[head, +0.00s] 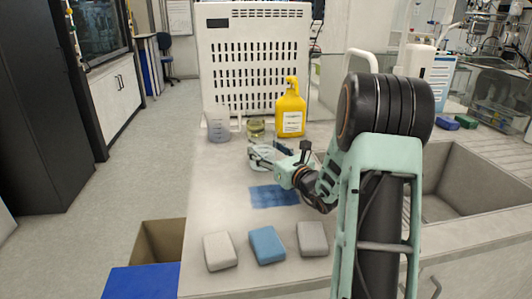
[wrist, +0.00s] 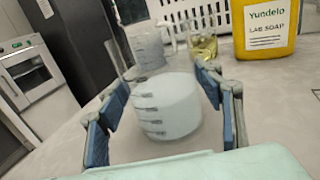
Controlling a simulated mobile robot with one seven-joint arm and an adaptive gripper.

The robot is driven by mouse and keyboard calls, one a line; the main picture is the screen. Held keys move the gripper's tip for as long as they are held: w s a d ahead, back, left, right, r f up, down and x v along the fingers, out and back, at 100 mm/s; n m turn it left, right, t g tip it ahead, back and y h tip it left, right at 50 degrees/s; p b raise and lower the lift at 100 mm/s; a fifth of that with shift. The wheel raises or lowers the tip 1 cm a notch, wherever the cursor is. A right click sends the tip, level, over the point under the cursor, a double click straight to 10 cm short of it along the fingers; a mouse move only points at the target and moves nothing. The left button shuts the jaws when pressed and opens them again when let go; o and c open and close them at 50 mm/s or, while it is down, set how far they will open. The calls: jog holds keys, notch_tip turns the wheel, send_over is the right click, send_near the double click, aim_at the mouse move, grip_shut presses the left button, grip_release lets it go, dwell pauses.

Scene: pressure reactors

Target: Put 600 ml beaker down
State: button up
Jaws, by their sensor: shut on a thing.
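My gripper (head: 262,158) is shut on a clear graduated beaker (wrist: 168,108) with a whitish liquid in it. In the wrist view my gripper's blue finger pads (wrist: 164,90) sit on either side of the beaker, which looks upright. In the head view the held beaker is mostly hidden by my gripper, over the counter (head: 222,190). I cannot tell whether its base touches the counter.
Behind stand another beaker with grey contents (head: 219,128), a small glass with yellowish liquid (head: 256,129) and a yellow lab soap jug (head: 290,112). A blue mat (head: 273,196) and several sponges (head: 267,245) lie nearer. A sink (head: 465,180) is at right.

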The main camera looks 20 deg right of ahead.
jog(key=shift+r, duration=0.2)
jog(key=shift+f, duration=0.25)
jog(key=o, duration=1.3)
jog(key=shift+r, duration=0.1)
jog(key=shift+s+r, duration=0.15)
jog(key=s, duration=0.4)
jog(key=s+d, duration=0.1)
jog(key=s, duration=0.2)
jog(key=s+d+p, duration=0.1)
jog(key=s, duration=0.3)
jog(key=shift+s+d, duration=0.15)
jog(key=shift+s, duration=0.15)
